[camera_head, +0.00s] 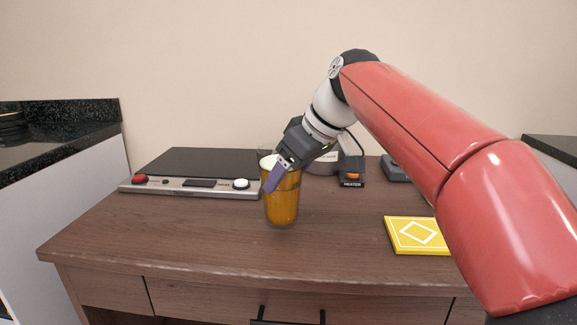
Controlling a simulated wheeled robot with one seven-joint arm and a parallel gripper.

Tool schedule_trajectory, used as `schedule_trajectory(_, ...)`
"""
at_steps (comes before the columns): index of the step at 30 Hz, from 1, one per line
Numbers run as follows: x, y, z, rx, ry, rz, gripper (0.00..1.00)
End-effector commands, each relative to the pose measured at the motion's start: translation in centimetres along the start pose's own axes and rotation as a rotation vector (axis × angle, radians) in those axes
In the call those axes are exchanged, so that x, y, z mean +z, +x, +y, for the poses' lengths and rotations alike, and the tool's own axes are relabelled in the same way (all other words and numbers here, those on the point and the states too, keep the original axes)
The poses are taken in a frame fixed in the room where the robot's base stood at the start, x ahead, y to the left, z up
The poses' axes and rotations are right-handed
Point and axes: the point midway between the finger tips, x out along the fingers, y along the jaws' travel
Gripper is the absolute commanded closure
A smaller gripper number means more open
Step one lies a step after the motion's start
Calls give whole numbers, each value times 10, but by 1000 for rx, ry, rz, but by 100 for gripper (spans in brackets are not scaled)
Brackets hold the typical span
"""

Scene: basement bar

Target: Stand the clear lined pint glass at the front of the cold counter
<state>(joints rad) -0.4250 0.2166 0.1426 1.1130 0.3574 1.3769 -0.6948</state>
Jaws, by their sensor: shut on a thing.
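A clear pint glass (282,208) stands upright at the middle of the wooden table, holding amber liquid with a white top. My gripper (277,176) comes down from the upper right and is shut on the glass near its rim; a purple finger lies across the near side. Any line on the glass is hard to make out. I cannot tell whether its base touches the table or hangs just above it. A flat dark slab (210,162) with a silver control strip lies left of the glass; I cannot tell whether it is the cold counter.
The strip has a red button (140,179) and a white button (241,184). A small heater unit (351,172) stands behind right. A yellow block with a white diamond (418,236) lies right. Black speckled counters flank the table. The table's front left is clear.

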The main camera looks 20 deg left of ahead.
Motion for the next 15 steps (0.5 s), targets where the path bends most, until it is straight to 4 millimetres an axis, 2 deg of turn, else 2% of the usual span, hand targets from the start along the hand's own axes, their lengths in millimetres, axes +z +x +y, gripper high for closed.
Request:
schedule_trajectory(1,6,10,2,2,-2,5,85)
schedule_trajectory(4,11,17,4,2,-3,5,85)
schedule_trajectory(15,11,16,4,2,-3,5,85)
